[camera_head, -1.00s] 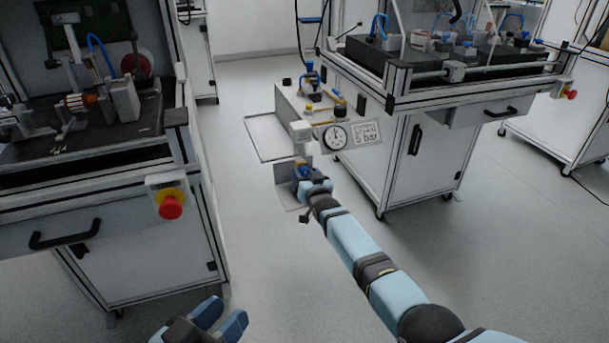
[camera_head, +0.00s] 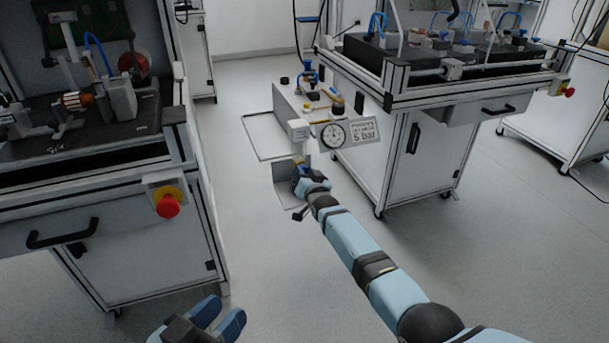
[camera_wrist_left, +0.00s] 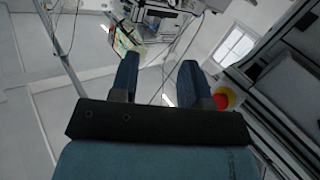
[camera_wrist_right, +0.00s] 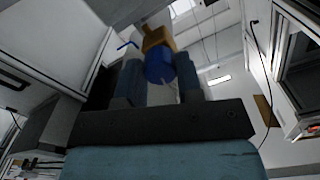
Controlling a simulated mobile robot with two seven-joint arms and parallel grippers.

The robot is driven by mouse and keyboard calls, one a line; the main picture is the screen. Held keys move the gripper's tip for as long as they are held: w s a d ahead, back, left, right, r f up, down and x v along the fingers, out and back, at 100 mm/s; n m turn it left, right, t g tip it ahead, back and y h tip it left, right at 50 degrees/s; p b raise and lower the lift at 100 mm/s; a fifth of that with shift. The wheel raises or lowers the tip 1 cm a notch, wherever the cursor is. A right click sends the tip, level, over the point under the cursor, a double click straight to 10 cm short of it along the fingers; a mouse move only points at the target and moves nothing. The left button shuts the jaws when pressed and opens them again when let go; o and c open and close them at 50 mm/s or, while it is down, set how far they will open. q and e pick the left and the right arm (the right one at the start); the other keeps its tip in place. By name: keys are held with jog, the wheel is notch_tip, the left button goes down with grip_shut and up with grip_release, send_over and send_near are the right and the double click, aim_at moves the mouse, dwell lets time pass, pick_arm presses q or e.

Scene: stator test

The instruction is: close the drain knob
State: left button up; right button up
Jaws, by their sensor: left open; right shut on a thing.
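The drain knob (camera_wrist_right: 159,68) is a blue cylinder under a brass fitting (camera_wrist_right: 157,38) in the right wrist view. My right gripper (camera_wrist_right: 160,84) is shut on this knob, its two blue fingers on either side. In the head view my right gripper (camera_head: 303,178) is below the pressure gauge (camera_head: 333,135), and it mostly hides the knob. My left gripper (camera_head: 222,318) is open and empty at the bottom of the head view. Its two fingers also stand apart in the left wrist view (camera_wrist_left: 158,82).
A white unit (camera_head: 290,106) with brass and blue fittings stands behind the gauge. A workbench with a red stop button (camera_head: 168,204) is at left. Another bench (camera_head: 432,165) stands at right.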

pick_arm(q)
jog(key=shift+w+a+r+m+t+b, duration=0.3)
jog(key=shift+w+m+t+b, duration=0.15)
jog(key=shift+m+b, duration=0.2)
pick_arm(e)
jog(key=m, duration=0.4)
jog(key=shift+m, duration=0.4)
pick_arm(q)
jog(key=shift+f, duration=0.1)
pick_arm(e)
jog(key=shift+r, duration=0.1)
jog(key=o, duration=0.9)
pick_arm(q)
jog(key=shift+w, duration=0.1)
